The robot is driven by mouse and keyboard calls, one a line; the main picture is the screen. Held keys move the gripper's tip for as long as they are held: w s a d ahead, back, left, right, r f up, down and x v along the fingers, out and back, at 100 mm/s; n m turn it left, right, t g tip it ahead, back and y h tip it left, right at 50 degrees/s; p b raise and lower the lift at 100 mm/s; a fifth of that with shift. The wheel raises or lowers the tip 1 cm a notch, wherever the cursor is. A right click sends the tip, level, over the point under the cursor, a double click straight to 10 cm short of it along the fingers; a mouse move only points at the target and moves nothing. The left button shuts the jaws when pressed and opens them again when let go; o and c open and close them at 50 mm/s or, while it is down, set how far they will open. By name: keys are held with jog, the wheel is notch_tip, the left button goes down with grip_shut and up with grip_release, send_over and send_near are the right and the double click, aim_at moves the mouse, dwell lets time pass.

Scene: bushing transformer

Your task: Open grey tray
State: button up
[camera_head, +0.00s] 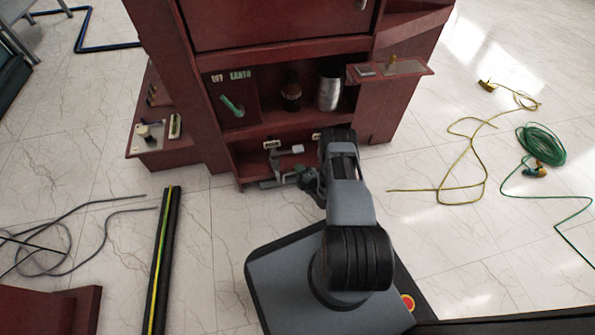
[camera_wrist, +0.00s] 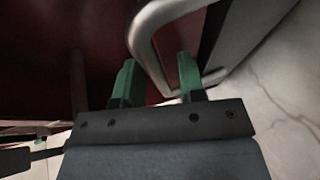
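My gripper (camera_head: 303,178) is low in front of the bottom shelf of the dark red cabinet. In the wrist view its two green fingers (camera_wrist: 157,75) are apart with a gap between them. A rounded grey metal bar, like a handle (camera_wrist: 145,50), runs between and beyond the fingers; I cannot tell whether they touch it. Grey parts (camera_head: 275,160) show on the bottom shelf, just left of my gripper. I cannot make out the grey tray as a whole; my arm hides part of that shelf.
The cabinet's middle shelf holds a metallic cylinder (camera_head: 329,90) and a dark item (camera_head: 291,92). A small red side shelf (camera_head: 405,68) juts out at right. A yellow cable (camera_head: 465,180) and a green coil (camera_head: 541,144) lie on the pale floor. A black strip (camera_head: 163,260) lies at left.

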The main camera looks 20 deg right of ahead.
grip_shut()
dwell(0.3)
dwell(0.3)
